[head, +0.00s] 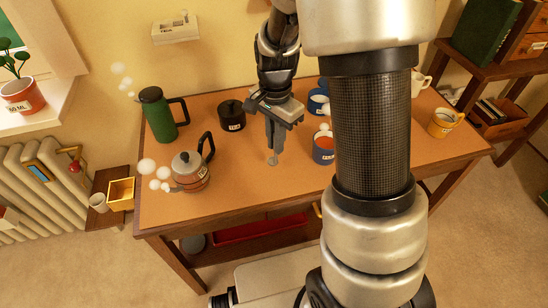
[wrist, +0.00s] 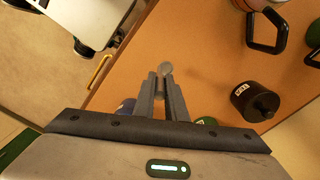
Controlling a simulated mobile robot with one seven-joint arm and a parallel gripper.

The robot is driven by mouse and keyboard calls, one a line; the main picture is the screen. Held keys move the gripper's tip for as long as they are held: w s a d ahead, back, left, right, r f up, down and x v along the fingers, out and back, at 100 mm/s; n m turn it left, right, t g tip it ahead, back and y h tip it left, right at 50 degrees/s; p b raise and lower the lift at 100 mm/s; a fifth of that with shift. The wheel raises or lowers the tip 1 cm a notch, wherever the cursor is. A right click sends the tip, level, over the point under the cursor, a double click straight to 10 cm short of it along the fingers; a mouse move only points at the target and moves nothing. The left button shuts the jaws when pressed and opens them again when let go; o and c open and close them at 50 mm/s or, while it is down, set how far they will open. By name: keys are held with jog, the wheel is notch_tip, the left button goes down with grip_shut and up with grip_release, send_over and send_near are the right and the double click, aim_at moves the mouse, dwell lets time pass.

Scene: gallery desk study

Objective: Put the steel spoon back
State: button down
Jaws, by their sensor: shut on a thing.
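My gripper (head: 274,148) points down over the middle of the desk (head: 240,185). It is shut on the steel spoon (head: 272,160), whose small round grey end shows just below the fingertips. In the wrist view the spoon (wrist: 166,69) sticks out past the fingertips of my gripper (wrist: 161,84); the rest of it is hidden between the fingers. I cannot tell whether the spoon touches the desk top.
A blue mug (head: 323,150) with orange-red contents stands right of my gripper, another blue mug (head: 317,103) behind it. A black lidded pot (head: 231,115), a green flask (head: 158,115) and a steaming kettle (head: 190,172) stand left. The desk's front middle is clear.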

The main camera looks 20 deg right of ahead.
aim_at(275, 163)
jog(key=shift+f+b, duration=0.35)
jog(key=shift+f, duration=1.85)
jog(key=shift+f, duration=0.25)
jog(key=c, duration=1.8)
grip_release()
jog(key=shift+r, duration=0.1)
notch_tip(275, 163, up, 12)
jog(key=shift+s+a+r+p, duration=0.1)
jog(key=shift+r+p, duration=0.15)
jog(key=shift+p, duration=0.85)
jog(key=s+r+n+t, duration=0.5)
jog(key=s+r+n, duration=0.6)
jog(key=s+r, duration=0.3)
jog(key=s, duration=0.3)
jog(key=shift+a+n, duration=0.15)
jog(key=shift+n, duration=0.15)
